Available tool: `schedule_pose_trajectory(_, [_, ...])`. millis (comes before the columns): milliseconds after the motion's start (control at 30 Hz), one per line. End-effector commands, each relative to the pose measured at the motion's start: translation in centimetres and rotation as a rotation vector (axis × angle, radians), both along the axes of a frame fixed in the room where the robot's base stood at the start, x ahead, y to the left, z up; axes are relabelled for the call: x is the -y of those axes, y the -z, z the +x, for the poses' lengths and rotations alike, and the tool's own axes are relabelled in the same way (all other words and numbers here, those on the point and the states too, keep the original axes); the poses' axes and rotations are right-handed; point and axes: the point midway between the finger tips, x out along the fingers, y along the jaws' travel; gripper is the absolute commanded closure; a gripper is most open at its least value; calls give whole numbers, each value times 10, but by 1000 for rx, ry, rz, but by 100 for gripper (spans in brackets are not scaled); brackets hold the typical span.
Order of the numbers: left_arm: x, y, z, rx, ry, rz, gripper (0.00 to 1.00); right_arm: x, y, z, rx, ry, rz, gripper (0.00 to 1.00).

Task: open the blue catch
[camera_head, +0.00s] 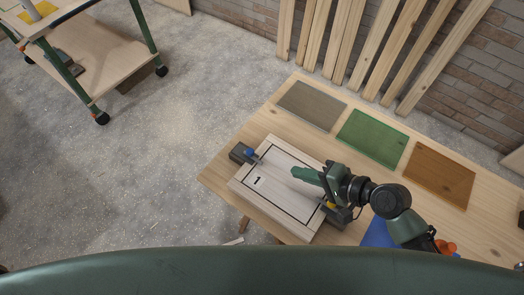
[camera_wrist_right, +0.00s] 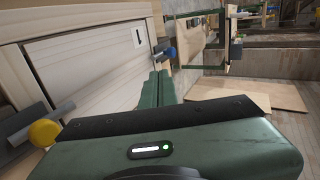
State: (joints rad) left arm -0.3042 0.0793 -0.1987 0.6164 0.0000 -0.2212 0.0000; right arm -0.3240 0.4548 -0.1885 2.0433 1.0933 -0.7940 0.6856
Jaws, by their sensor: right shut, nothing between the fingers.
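The blue catch (camera_head: 249,153) sits on a dark block at the far left edge of a pale wooden box (camera_head: 276,212); it also shows in the right wrist view (camera_wrist_right: 170,52). The box has a black outlined lid panel marked "1". My right gripper (camera_head: 294,173) is shut and empty over the lid, pointing left, apart from the blue catch in the head view. In the right wrist view its green fingers (camera_wrist_right: 159,76) end a little below the blue catch. My left gripper is out of view.
A yellow catch (camera_wrist_right: 44,132) on a dark block is at the opposite side of the box. Grey, green (camera_head: 372,138) and orange mats lie along the table's back. A blue sheet (camera_head: 377,234) lies right of the box. A wheeled cart (camera_head: 90,50) stands far left.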

Motion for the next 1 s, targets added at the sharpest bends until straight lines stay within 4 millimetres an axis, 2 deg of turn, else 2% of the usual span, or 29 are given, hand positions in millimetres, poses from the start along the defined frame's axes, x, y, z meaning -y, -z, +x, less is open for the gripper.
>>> schedule_pose_trajectory(33, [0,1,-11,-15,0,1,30,0,0,0,0,0,0,100])
schedule_pose_trajectory(100, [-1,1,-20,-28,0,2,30,-1,0,1,1,1,1,100])
schedule_pose_trajectory(167, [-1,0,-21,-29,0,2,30,-3,1,3,2,1,1,100])
schedule_pose_trajectory(267, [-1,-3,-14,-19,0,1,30,-10,6,8,1,2,3,100])
schedule_pose_trajectory(333, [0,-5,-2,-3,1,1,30,-19,10,15,1,2,3,100])
schedule_pose_trajectory(500, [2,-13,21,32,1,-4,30,-45,29,34,0,3,5,100])
schedule_pose_trajectory(700, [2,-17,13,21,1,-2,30,-74,49,54,0,1,3,100])
schedule_pose_trajectory(833, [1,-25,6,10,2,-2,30,-90,46,66,2,-1,1,100])
schedule_pose_trajectory(1000, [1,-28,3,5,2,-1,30,-100,49,74,1,1,1,100])
